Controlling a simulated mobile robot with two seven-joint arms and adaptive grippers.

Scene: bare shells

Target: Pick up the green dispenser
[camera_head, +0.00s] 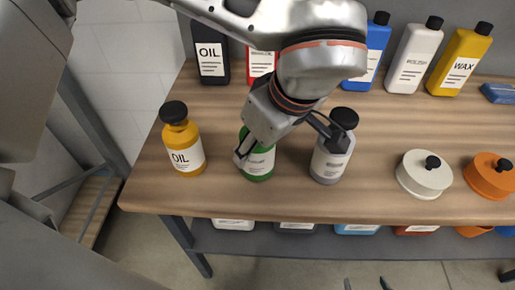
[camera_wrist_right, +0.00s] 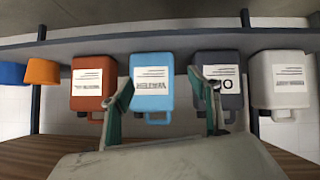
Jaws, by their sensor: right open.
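The green dispenser (camera_head: 258,164) stands upright near the front of the wooden shelf, its top hidden behind my left gripper (camera_head: 289,149). That gripper hangs over it with fingers spread wide. One finger is at the dispenser's left side, the other by the grey bottle to its right. I cannot tell whether the left finger touches the dispenser. My right gripper (camera_head: 366,283) shows only as fingertips at the bottom edge of the head view. In the right wrist view its fingers (camera_wrist_right: 162,98) are apart and empty, facing the lower shelf.
A yellow oil bottle (camera_head: 183,143) stands left, and a grey bottle (camera_head: 330,158) close right. A white round container (camera_head: 424,175) and an orange one (camera_head: 489,177) stand further right. Several bottles line the back. The lower shelf holds a blue water container (camera_wrist_right: 152,84) and a dark one (camera_wrist_right: 232,68).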

